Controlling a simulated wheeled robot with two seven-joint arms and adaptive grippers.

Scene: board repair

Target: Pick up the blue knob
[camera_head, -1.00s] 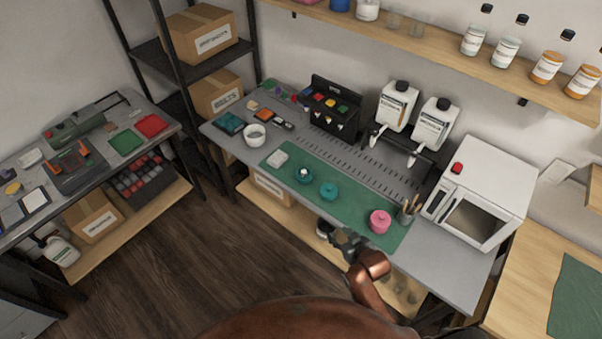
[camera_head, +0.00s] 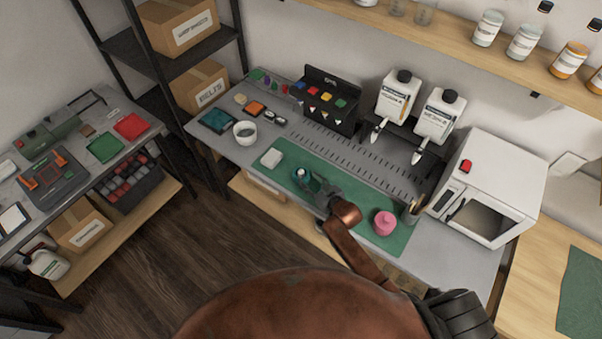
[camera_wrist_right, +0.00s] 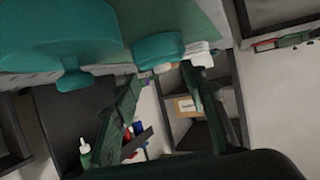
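My right gripper (camera_head: 324,197) is over the green mat, close to the teal round pots. In the right wrist view its two fingers (camera_wrist_right: 165,105) stand apart with nothing held between them. A large teal lidded piece with a small teal knob on top (camera_wrist_right: 75,80) fills the upper left there, beside the fingers. A smaller teal round piece (camera_wrist_right: 157,48) is beyond the fingertips. In the head view one teal pot (camera_head: 305,178) shows; the other is hidden behind my gripper. Several small coloured pieces (camera_head: 268,80) lie at the bench's back left; I cannot tell which is a blue knob. My left gripper is not in view.
A pink pot (camera_head: 384,222) and a tool cup (camera_head: 411,210) stand to the right on the green mat (camera_head: 350,205). Dispensers (camera_head: 436,115) and a white oven (camera_head: 487,190) stand behind and right.

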